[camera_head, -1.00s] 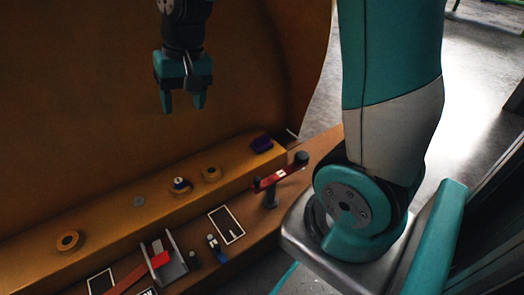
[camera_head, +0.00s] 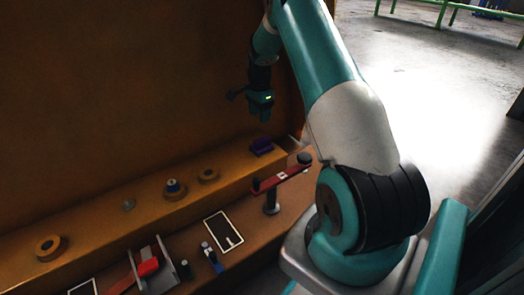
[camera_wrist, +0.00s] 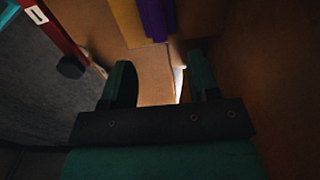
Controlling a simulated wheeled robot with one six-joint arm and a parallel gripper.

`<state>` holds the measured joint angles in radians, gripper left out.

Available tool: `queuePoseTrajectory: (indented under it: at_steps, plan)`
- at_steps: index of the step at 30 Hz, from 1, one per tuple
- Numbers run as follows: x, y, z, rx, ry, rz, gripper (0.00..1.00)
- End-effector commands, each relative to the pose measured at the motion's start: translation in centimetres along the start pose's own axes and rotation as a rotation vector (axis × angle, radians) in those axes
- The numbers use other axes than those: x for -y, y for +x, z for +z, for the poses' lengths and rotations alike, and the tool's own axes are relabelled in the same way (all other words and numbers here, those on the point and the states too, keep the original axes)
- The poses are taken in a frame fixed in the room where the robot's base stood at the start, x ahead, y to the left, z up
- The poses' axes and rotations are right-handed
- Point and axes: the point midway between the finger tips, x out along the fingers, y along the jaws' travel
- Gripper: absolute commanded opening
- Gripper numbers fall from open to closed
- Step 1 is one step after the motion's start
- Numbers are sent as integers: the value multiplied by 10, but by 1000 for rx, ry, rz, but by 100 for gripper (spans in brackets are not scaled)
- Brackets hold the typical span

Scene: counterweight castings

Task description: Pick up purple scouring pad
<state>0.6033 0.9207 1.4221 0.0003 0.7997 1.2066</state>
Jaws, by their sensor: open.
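The purple scouring pad (camera_head: 261,147) lies on the upper orange ledge at its right end in the head view. It also shows at the top of the wrist view (camera_wrist: 153,18), ahead of the fingers and partly cut off by the frame edge. My gripper (camera_head: 262,115) hangs above the pad in the head view, apart from it. In the wrist view my gripper (camera_wrist: 162,82) has its two teal fingers spread, with nothing between them.
A red bar on a post (camera_head: 282,177) stands on the lower ledge, right of the pad; in the wrist view it is at upper left. A tall orange wall (camera_head: 130,90) rises behind the ledge.

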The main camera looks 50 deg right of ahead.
Motion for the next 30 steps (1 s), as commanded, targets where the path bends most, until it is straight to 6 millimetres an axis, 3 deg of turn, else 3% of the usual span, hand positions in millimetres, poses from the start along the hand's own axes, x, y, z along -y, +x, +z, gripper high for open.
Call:
queuePoseTrajectory:
  at_steps: [1,7,16,25,30]
  plan:
    - [0,21,0,1,-1,2,55]
    - [0,64,1,0,-3,0,55]
    - [-2,84,-1,0,-3,-1,55]
    - [-6,124,-4,0,-4,0,55]
    - [-6,125,-4,-1,-4,-2,55]
